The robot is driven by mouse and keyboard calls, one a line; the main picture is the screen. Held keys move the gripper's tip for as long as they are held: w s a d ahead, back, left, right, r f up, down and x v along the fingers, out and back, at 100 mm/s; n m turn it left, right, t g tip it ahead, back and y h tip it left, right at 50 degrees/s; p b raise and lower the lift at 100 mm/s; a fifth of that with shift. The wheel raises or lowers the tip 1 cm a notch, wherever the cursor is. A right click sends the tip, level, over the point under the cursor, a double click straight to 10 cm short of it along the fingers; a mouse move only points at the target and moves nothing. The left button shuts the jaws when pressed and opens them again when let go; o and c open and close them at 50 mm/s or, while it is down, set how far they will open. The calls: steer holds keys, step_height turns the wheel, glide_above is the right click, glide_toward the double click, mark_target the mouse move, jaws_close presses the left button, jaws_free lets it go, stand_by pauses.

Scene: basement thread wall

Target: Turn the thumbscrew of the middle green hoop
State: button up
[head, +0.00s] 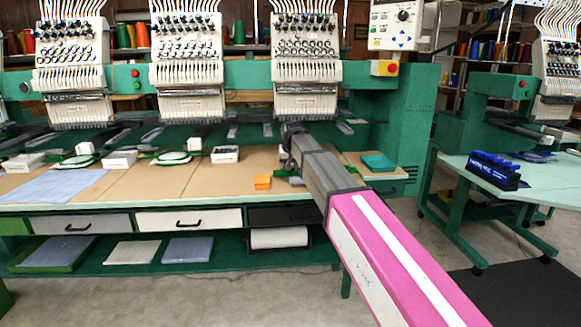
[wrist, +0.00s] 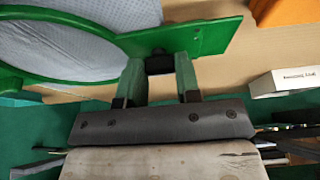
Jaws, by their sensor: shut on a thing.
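In the wrist view, my gripper (wrist: 160,70) has its two fingers closed on the dark thumbscrew (wrist: 159,62) at the tab end of a green hoop (wrist: 118,45). The hoop holds pale blue cloth (wrist: 60,45). In the head view, my arm hides most of this hoop, and only a small green part of it (head: 295,180) shows. The fingertips are hidden there too. Two other green-rimmed hoops with white cloth lie farther left, one near the centre-left (head: 172,157) and one beyond it (head: 78,161).
An orange pad (head: 262,182) and a white box (head: 225,154) lie left of my gripper on the tan table (head: 200,185). Green cloth (head: 378,162) lies to the right. The embroidery head (head: 306,55) hangs close above and behind my gripper. Drawers are below the tabletop.

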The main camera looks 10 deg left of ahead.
steer(key=o, duration=0.9)
steer(key=shift+o, duration=0.2)
steer(key=shift+r, duration=0.1)
steer(key=v, duration=1)
steer(key=shift+s+r, duration=0.25)
